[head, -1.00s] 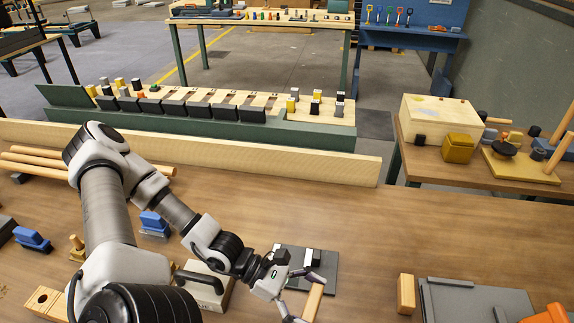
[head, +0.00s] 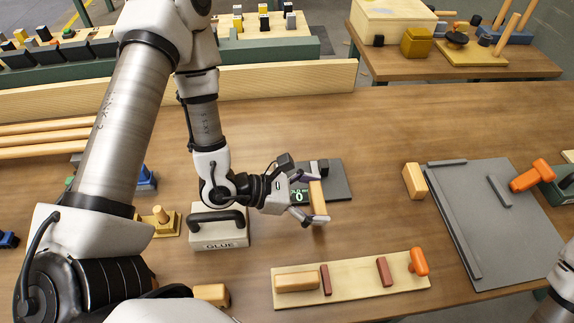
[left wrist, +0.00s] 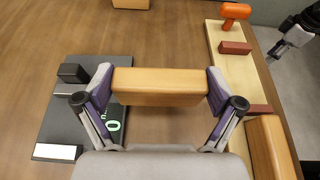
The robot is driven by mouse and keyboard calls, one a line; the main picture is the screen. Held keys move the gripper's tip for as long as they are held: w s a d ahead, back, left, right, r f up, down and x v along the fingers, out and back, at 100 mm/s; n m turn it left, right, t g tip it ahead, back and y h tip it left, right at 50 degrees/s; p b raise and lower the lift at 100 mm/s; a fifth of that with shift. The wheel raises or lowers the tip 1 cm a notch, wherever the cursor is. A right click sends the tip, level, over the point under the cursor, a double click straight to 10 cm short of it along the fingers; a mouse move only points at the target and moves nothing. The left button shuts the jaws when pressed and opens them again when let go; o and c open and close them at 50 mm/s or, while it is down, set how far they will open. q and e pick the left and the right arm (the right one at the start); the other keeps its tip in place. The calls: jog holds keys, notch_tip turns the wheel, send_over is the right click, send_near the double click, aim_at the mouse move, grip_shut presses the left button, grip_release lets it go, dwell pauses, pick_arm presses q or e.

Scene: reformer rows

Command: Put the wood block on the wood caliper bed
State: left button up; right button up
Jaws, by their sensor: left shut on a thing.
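The wood block (head: 318,201) is a plain light-brown bar. My left gripper (head: 306,203) is shut on it, and in the left wrist view the wood block (left wrist: 160,87) spans between the two fingers. It is held beside the dark plate with a green "0" readout. The wood caliper bed (head: 350,284) appears to be the long pale board nearer me, with two dark red strips, an orange handle and a wooden piece at its left end. It runs along the right of the left wrist view (left wrist: 223,75). My right gripper (left wrist: 290,38) shows partly there; its jaw state is unclear.
The dark readout plate (head: 340,180) lies just behind the held block. A GLUE-marked box (head: 218,238) stands left of the gripper. Loose wood blocks lie at right (head: 413,182) and front left (head: 211,294). A grey board (head: 500,220) fills the right side.

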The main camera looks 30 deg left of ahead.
aim_at(312, 182)
pick_arm(q)
jog(key=b, duration=0.1)
jog(key=w+f+b, duration=0.1)
jog(key=b, duration=0.1)
jog(key=shift+w+a+f, duration=0.25)
jog(key=b, duration=0.3)
jog(key=a+b, duration=0.1)
jog(key=b, duration=0.3)
jog(key=shift+w+a+r, duration=0.15)
jog(key=shift+w+a, duration=0.05)
jog(key=shift+w, duration=0.15)
jog(key=shift+w+a+r+p, duration=0.5)
jog(key=shift+a+r+p, duration=0.1)
jog(key=shift+r, duration=0.1)
jog(key=w+a+p, duration=0.1)
jog(key=a, duration=0.1)
jog(key=w+a+p, duration=0.1)
jog(key=w+a, duration=0.1)
jog(key=w+a+f+p, duration=0.1)
jog(key=w+a, duration=0.1)
jog(key=shift+w, duration=0.2)
jog(key=shift+w+a+f, duration=0.15)
jog(key=shift+f, duration=0.55)
jog(key=shift+w+a+f, duration=0.1)
jog(key=shift+w+f, duration=0.1)
jog(key=shift+f, duration=0.5)
jog(key=shift+w+a+f, duration=0.15)
jog(key=shift+f, duration=0.55)
jog(key=shift+s+f, duration=0.1)
jog(key=o, duration=0.8)
